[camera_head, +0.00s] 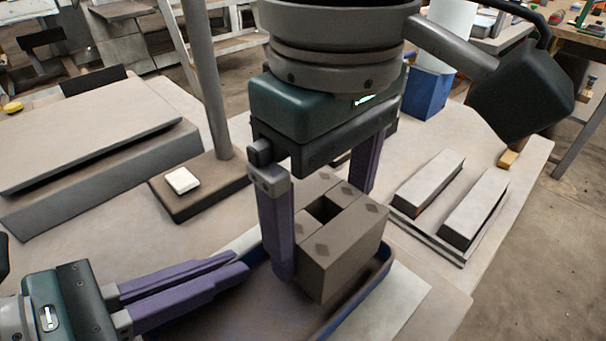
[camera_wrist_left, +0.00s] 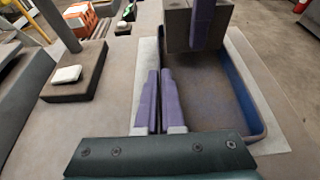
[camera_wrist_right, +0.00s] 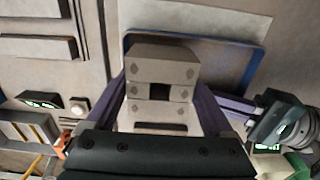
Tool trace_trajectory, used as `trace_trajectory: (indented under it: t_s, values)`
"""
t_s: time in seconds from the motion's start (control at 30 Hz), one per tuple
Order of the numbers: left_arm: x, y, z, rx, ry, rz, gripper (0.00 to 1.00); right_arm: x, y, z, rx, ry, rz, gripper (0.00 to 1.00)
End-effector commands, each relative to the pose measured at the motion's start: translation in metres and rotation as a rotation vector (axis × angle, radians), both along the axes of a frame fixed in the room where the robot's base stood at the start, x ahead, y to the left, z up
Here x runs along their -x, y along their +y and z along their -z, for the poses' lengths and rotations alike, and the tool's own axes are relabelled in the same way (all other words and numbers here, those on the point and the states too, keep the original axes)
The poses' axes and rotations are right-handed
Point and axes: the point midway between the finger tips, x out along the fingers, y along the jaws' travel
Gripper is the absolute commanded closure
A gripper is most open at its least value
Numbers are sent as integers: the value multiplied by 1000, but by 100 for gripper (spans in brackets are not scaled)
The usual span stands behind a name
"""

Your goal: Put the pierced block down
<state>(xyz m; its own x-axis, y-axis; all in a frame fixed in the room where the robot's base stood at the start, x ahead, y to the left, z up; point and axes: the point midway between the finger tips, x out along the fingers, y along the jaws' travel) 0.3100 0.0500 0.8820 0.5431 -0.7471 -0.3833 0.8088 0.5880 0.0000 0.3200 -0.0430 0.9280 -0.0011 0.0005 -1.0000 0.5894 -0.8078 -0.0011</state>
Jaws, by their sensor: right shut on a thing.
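The pierced block (camera_head: 342,248) is a grey hollow brick with a square hole and dark diamond marks. My right gripper (camera_head: 322,215) is shut on it, one purple finger on each side. In the right wrist view the block (camera_wrist_right: 162,70) sits between the fingers. It is over the blue-rimmed tray (camera_head: 378,272); whether it touches the tray floor I cannot tell. In the left wrist view the block (camera_wrist_left: 180,28) is at the tray's far end. My left gripper (camera_head: 240,268) has its purple fingers together, empty, at the tray's left side.
A dark base with a post (camera_head: 205,190) carries a small white block (camera_head: 182,181). Two grey bars (camera_head: 430,180) lie on a rack at the right. A large grey slab (camera_head: 80,130) is at the left. A blue container (camera_head: 428,92) stands behind.

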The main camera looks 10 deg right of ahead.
Motion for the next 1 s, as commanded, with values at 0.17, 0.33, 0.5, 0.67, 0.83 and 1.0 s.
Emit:
trace_trajectory:
  t_s: [0.17,0.33,0.5,0.67,0.83,1.0]
  values:
    - [0,0,0,1,-1,0,100,0,0,23,1,2,1,90]
    - [0,0,0,1,-1,0,100,0,0,26,-1,-2,0,90]
    - [0,0,0,1,-1,0,100,0,0,27,-1,-1,1,90]
    - [0,0,0,1,-1,0,100,0,0,28,0,0,1,2]
    - [0,0,0,1,-1,0,100,0,0,28,1,-1,1,0]
    - [0,0,0,1,-1,0,100,-1,-1,22,1,-2,1,0]
